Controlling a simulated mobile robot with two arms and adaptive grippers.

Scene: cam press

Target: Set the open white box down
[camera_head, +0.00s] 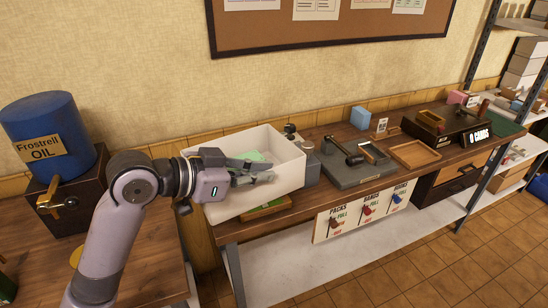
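The open white box (284,181) is at the left end of the long wooden workbench, with something pale green (253,156) inside. My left gripper (268,171) reaches in from the left, its fingers at the box's near rim. The fingers look closed on that wall, though the contact is partly hidden by the gripper itself. The box looks slightly tilted, and a gap under its base is hard to judge. My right gripper is not in view.
A wooden tray or board (265,209) lies just below the box at the bench's front edge. A grey press-like device (350,168) and an empty wooden tray (415,154) stand to the right. A blue oil drum (48,130) stands at left.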

